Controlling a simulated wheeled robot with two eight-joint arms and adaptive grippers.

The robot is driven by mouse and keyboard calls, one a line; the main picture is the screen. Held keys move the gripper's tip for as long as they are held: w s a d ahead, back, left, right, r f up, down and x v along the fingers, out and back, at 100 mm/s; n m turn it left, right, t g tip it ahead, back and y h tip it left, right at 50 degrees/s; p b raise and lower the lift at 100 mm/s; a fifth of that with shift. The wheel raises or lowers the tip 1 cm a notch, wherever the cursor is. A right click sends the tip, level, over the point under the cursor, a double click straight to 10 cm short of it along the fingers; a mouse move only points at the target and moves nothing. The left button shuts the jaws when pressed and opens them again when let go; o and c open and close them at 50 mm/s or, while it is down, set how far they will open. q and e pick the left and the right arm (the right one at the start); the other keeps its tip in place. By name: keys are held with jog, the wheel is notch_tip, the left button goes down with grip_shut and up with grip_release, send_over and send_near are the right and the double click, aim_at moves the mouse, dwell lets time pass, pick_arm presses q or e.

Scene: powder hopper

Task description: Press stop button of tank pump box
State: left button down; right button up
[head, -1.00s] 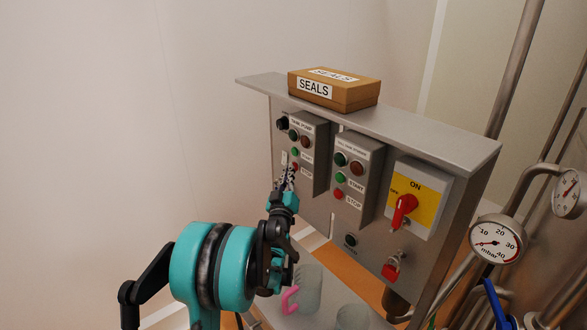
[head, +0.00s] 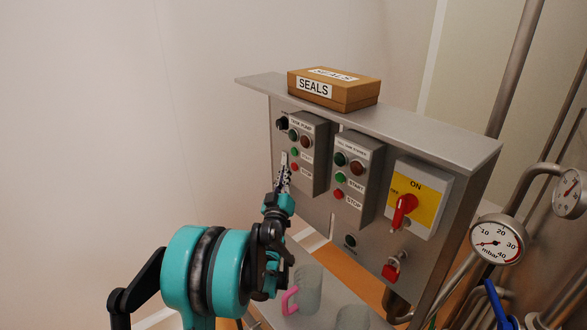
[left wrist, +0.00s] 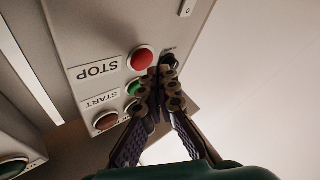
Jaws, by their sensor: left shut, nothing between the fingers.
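The tank pump box (head: 309,148) is the left of two grey button boxes on the steel panel. Its red stop button (head: 295,168) sits below the green start button (head: 295,152). In the left wrist view the red stop button (left wrist: 141,59) shows beside its STOP label, with the green start button (left wrist: 134,87) next to it. My left gripper (head: 284,172) is shut and empty, its fingertips just left of the stop button in the head view. In the left wrist view the fingertips (left wrist: 161,72) are beside the red button; I cannot tell whether they touch. My right gripper is not in view.
A second button box (head: 352,180) and a yellow switch with a red handle (head: 404,210) are to the right. A SEALS carton (head: 334,90) stands on the panel top. A pink-handled jug (head: 307,290) stands below. Gauges (head: 496,243) and pipes are at right.

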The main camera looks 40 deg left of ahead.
pick_arm(q)
jog(key=shift+s+a+b, duration=0.1)
jog(key=shift+s+a, duration=0.15)
jog(key=shift+s, duration=0.6)
jog(key=shift+s+a+b, duration=0.1)
jog(key=shift+s+a, duration=0.1)
jog(key=shift+s, duration=0.6)
jog(key=shift+s+a+b, duration=0.1)
jog(key=shift+s+a, duration=0.15)
jog(key=shift+s, duration=0.6)
jog(key=s+d+f+m+g+h, duration=0.3)
jog(key=d, duration=0.7)
jog(key=s+d+f+m+g+h, duration=0.2)
jog(key=s+d+f+g+h, duration=0.1)
jog(key=d, duration=0.6)
jog(key=s+d+f+m+g+h, duration=0.25)
jog(key=s+d+f, duration=0.25)
jog(key=s+d, duration=0.3)
jog(key=s+d+f+m+g+h, duration=0.2)
jog(key=s+d+f+m+g, duration=0.3)
jog(key=s, duration=0.5)
notch_tip(320, 180, down, 18)
jog(key=w+n+t+b, duration=0.1)
jog(key=b, duration=1.7)
jog(key=shift+d+t+y+b, duration=0.35)
jog(key=shift+d, duration=0.1)
jog(key=shift+w+n, duration=0.1)
jog(key=shift+n, duration=0.15)
